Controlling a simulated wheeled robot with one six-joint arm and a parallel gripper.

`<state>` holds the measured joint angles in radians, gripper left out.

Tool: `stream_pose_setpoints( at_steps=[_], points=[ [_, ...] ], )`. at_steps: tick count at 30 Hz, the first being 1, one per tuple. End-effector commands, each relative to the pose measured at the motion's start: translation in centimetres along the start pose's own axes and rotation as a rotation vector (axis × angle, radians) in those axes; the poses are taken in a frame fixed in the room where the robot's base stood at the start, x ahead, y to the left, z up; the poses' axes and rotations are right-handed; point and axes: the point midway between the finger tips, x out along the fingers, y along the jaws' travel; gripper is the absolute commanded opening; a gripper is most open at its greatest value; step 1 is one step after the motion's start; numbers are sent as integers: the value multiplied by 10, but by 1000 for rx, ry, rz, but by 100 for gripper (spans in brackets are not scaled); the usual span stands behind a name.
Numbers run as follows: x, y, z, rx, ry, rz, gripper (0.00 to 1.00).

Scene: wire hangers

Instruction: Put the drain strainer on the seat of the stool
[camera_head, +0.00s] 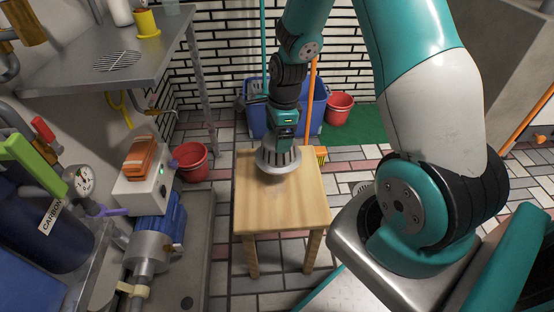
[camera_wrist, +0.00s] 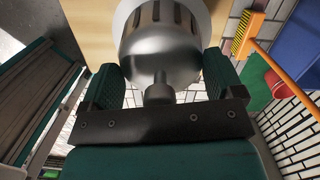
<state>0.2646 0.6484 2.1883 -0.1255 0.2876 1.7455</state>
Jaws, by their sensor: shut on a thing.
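The drain strainer (camera_head: 277,160) is a grey metal cup with slots and a wide rim. It is upright over the back part of the stool's pale wooden seat (camera_head: 280,208); I cannot tell whether its rim touches the wood. My gripper (camera_head: 284,142) points down and is shut on the strainer from above. In the wrist view the strainer (camera_wrist: 160,48) sits between the dark green fingers of my gripper (camera_wrist: 162,82), with its narrow knob toward the palm. The stool seat (camera_wrist: 90,22) shows behind it.
A metal table (camera_head: 105,62) with a round wire rack stands at the upper left. A white box (camera_head: 143,190) with an orange object is at the left. The front of the seat is bare.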

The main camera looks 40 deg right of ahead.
Motion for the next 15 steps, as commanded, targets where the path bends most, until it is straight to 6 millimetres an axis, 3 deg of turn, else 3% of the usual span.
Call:
stream_pose_setpoints(
  at_steps=[1,10,15],
  points=[
    [14,0,-2,1,0,1,45],
    [39,-1,-5,1,0,-1,45],
    [67,0,-8,0,0,1,45]
  ],
)
